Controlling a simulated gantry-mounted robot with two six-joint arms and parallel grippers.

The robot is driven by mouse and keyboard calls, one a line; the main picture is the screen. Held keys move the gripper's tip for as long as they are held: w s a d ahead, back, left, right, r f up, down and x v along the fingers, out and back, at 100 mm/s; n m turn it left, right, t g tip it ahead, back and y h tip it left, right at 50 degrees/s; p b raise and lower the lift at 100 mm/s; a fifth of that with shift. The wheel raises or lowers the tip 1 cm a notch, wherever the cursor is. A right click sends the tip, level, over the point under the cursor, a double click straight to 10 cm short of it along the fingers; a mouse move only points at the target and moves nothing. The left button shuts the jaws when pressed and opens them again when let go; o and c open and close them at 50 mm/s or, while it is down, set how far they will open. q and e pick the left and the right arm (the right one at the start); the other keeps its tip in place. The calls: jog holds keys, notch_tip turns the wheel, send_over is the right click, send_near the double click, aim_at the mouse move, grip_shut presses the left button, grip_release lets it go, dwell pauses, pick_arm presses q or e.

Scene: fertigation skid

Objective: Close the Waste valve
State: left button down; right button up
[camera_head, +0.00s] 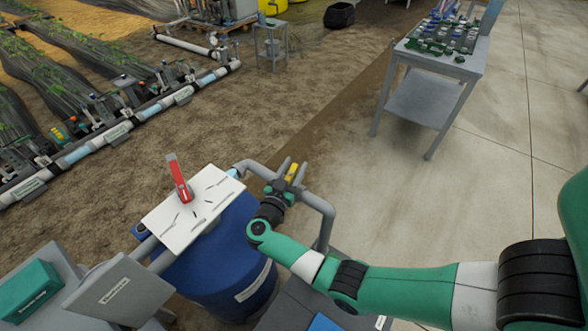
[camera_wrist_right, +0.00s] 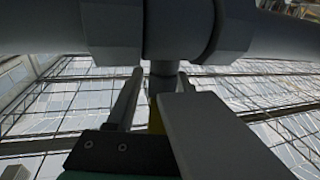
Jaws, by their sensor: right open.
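A yellow valve handle (camera_head: 292,171) sits by the grey pipe run beside the blue barrel, in the middle of the head view. My right gripper (camera_head: 289,174) is there, its open fingers on either side of the yellow handle. In the right wrist view, part of the yellow handle (camera_wrist_right: 155,117) shows between the two fingers, below a short grey stem (camera_wrist_right: 163,72) and a thick grey pipe body (camera_wrist_right: 165,28). I cannot tell whether the fingers touch it. A red lever (camera_head: 179,178) stands up from a white marked plate (camera_head: 188,222). No readable Waste label shows. My left gripper is out of view.
The blue barrel (camera_head: 225,262) stands under the white plate. A grey pipe (camera_head: 327,215) bends down right of my gripper. Grey labelled panels (camera_head: 118,292) stand at lower left. A grey table (camera_head: 430,100) with small parts is at upper right, with clear floor around it.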

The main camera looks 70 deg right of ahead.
grip_shut()
dwell(0.3)
jog(key=g, duration=0.1)
jog(key=m+g+b, duration=0.2)
jog(key=shift+s+f+g, duration=0.15)
jog(key=shift+f+g, duration=0.1)
jog(key=shift+g, duration=0.05)
jog(key=shift+s+m+g+b, duration=0.15)
jog(key=shift+m+g+b, duration=0.25)
jog(key=shift+b, duration=0.15)
jog(key=shift+s+r+y, duration=0.1)
jog(key=shift+y, duration=0.2)
jog(key=shift+r+g, duration=0.15)
jog(key=shift+g, duration=0.15)
grip_release()
jog(key=shift+a, duration=0.1)
